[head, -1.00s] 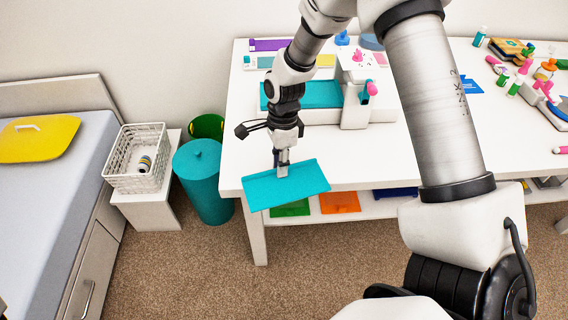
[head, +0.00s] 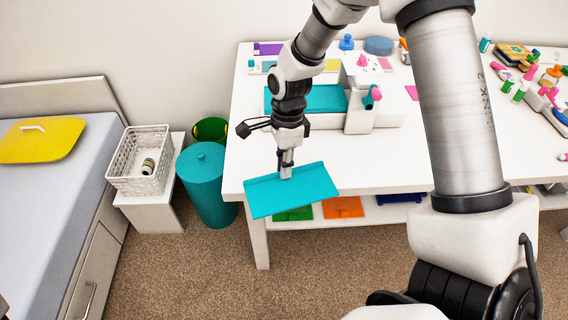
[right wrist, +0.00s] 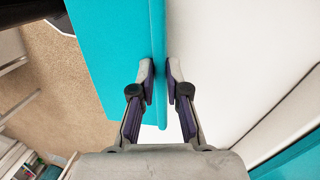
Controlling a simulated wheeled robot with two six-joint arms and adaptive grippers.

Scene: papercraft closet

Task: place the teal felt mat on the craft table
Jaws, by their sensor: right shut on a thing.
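The teal felt mat (head: 292,192) is a flat teal rectangle, tilted, at the front left edge of the white craft table (head: 400,165) in the head view. My right gripper (head: 287,170) is shut on the mat near the middle of its upper edge. In the right wrist view the mat (right wrist: 115,50) passes between the two fingers of the gripper (right wrist: 160,85), and white surface shows to the right. The mat overlaps the table's front edge; I cannot tell whether it touches the table. My left gripper is not in view.
A white machine with a teal bed (head: 325,98) stands on the table behind the gripper. A teal bin (head: 205,185) and a white basket (head: 138,165) stand to the left. Bottles and tools crowd the table's right side. Coloured trays (head: 343,207) lie on the lower shelf.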

